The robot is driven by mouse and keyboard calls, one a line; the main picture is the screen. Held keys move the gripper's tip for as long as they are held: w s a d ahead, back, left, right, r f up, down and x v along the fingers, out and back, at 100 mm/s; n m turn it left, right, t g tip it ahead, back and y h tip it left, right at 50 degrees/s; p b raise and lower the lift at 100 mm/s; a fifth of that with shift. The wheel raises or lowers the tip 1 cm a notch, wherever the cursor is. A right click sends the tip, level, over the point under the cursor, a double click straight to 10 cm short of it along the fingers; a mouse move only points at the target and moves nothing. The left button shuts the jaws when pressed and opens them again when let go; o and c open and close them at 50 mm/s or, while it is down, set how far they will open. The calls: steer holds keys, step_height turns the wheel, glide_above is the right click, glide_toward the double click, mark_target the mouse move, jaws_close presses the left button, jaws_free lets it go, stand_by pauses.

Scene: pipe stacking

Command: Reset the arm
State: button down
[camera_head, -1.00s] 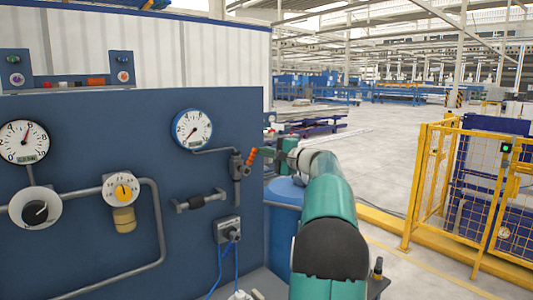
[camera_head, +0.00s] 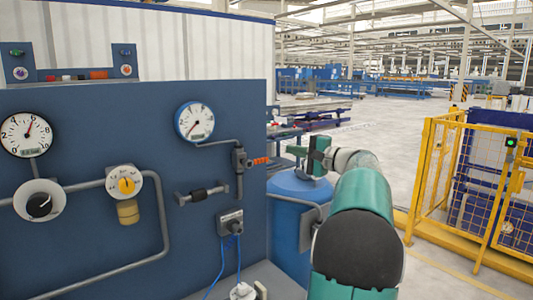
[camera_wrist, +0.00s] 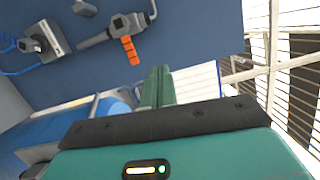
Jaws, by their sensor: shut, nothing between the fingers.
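My gripper (camera_head: 292,150) is at the end of my teal arm, right of the blue panel (camera_head: 100,240). Its green fingers are together and empty; they also show in the wrist view (camera_wrist: 158,78). An orange valve handle (camera_head: 260,161) sticks out about level to the right from a grey valve on the panel's right edge. A gap shows between the handle and my fingertips. In the wrist view the orange handle (camera_wrist: 130,50) lies above and left of the fingertips, apart from them.
The panel carries dials (camera_head: 194,122), pipes, a yellow-dialled regulator (camera_head: 125,184) and a socket box (camera_head: 230,222) with blue cables. A blue drum (camera_head: 288,225) stands below my gripper. A yellow mesh fence (camera_head: 470,190) stands at right. Open floor lies beyond.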

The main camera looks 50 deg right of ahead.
steer(key=w+a+f+n+g+y, duration=0.1)
steer(key=w+a+f+n+g, duration=0.15)
steer(key=a, duration=0.85)
steer(key=w+a+f+n+g+y, duration=0.2)
steer(key=a+g, duration=0.1)
steer(key=a, duration=0.8)
steer(key=w+a+f+n+g+y, duration=0.1)
steer(key=w+a+f+n+g, duration=0.15)
steer(key=a, duration=0.85)
steer(key=s+a+f+n+g+h, duration=0.1)
steer(key=s+a+f+n+g, duration=0.15)
steer(key=a, duration=0.45)
steer(key=s+a+f+n+g, duration=0.1)
steer(key=s+a+f+n, duration=0.1)
steer(key=s+a+f, duration=0.35)
steer(key=s+a+f+n+h, duration=0.1)
steer(key=s+a+f+n, duration=0.2)
steer(key=s, duration=0.3)
steer(key=s+a+f+n+g+h, duration=0.1)
steer(key=s+a+f+n+h, duration=0.1)
steer(key=s+a+f+n, duration=0.2)
steer(key=shift+s+a+f+h, duration=0.3)
steer(key=shift+s+a, duration=0.6)
steer(key=shift+a, duration=0.25)
